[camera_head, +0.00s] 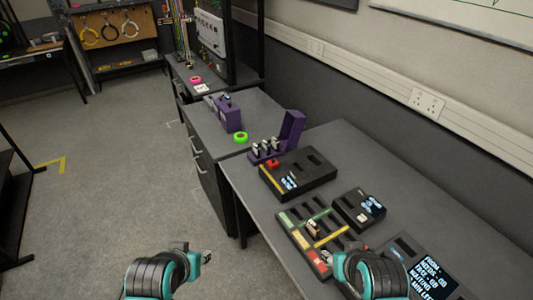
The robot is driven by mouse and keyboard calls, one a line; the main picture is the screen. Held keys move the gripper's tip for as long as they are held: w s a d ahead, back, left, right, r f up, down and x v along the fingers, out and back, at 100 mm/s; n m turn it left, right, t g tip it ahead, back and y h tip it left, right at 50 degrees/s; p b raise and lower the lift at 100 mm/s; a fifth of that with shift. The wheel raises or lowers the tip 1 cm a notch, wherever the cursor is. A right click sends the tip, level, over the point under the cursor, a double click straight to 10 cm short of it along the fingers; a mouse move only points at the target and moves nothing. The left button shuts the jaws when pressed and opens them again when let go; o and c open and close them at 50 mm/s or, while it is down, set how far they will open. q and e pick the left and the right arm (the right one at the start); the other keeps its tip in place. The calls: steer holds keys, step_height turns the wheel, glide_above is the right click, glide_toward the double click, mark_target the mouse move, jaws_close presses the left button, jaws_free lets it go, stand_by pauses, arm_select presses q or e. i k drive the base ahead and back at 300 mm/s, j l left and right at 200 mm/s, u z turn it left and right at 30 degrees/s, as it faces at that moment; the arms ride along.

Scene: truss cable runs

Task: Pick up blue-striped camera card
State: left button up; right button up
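I cannot pick out a blue-striped camera card with certainty at this size. A black case with slots (315,164) lies on the right table, with small white-and-blue marks (290,182) on its front part. A smaller black box (349,205) to its lower right also carries small pale pieces (364,217). A compartment tray (300,217) with green, yellow and red strips lies in front of them. My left gripper (207,256) is over the floor, left of the table. My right gripper (324,257) is low, at the tray's near end, partly hidden by my arm. Finger openings are unclear.
A purple stand (291,128) with several small upright pieces is behind the case. A purple box (228,114) and a green tape roll (240,137) sit on the farther cabinet. A lit display panel (430,268) is at lower right. The wall borders the table's right side.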

mark_target(265, 147)
steer(key=z, duration=0.4)
steer(key=i+j+z, duration=0.55)
steer(key=j+z, duration=0.15)
steer(key=z, duration=0.15)
steer(key=i+j, duration=0.15)
steer(key=j, duration=0.2)
steer(key=i+j, duration=0.2)
steer(key=j, duration=0.2)
steer(key=i+j+z, duration=0.1)
steer(key=j, duration=0.25)
